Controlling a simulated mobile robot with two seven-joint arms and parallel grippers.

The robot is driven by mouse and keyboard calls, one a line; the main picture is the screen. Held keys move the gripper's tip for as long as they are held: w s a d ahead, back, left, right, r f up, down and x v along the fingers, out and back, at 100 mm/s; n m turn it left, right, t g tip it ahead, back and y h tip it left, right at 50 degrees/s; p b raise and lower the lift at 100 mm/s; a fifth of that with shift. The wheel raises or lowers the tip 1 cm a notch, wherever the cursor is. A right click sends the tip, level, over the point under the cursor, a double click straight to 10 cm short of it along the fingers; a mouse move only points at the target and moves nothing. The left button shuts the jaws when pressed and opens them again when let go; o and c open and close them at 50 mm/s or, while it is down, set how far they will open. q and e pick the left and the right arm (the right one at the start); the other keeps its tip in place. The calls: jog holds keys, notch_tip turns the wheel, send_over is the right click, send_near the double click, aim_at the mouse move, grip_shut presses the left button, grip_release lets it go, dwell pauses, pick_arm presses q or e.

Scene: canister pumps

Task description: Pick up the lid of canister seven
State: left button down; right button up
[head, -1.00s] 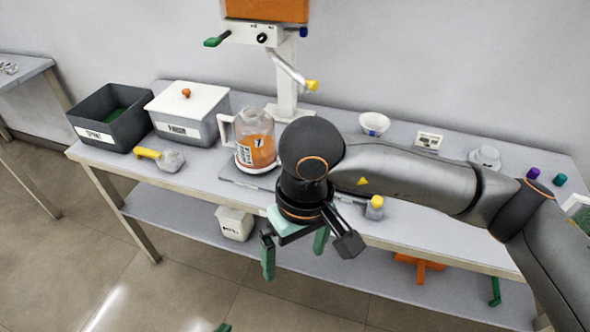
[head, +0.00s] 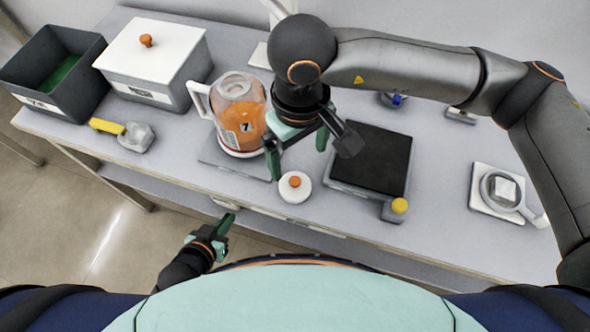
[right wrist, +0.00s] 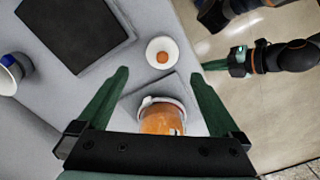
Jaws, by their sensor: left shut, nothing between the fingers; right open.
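Canister seven (head: 240,118) is a clear jug with orange contents, a white handle and a "7" label, standing on a grey plate. A round white lid with an orange knob (head: 295,183) lies on the table to its right, near the front edge. The lid also shows in the right wrist view (right wrist: 161,46), just beyond the fingertips, with the canister (right wrist: 160,119) between the fingers in that picture. My right gripper (head: 298,157) is open and empty, apart from the lid. My left gripper (head: 225,222) is shut and empty in front of the table edge.
A black-topped plate (head: 370,160) with a yellow-knobbed block lies right of the lid. A magnifier (head: 503,190) lies at right.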

send_over(295, 180)
jog(key=f, duration=0.4)
jog(key=shift+s+d+f, duration=0.25)
jog(key=shift+d+f, duration=0.05)
jog(key=shift+f, duration=0.05)
jog(key=shift+w+a+f+p, duration=0.15)
jog(key=shift+f+p, duration=0.15)
jog(key=shift+f, duration=1.25)
jog(key=shift+w+a+f+p, duration=0.15)
jog(key=shift+f+p, duration=0.15)
jog(key=shift+f, duration=1.25)
jog(key=shift+s, duration=0.1)
jog(key=c, duration=1.2)
jog(key=shift+o, duration=0.2)
jog(key=shift+r, duration=0.1)
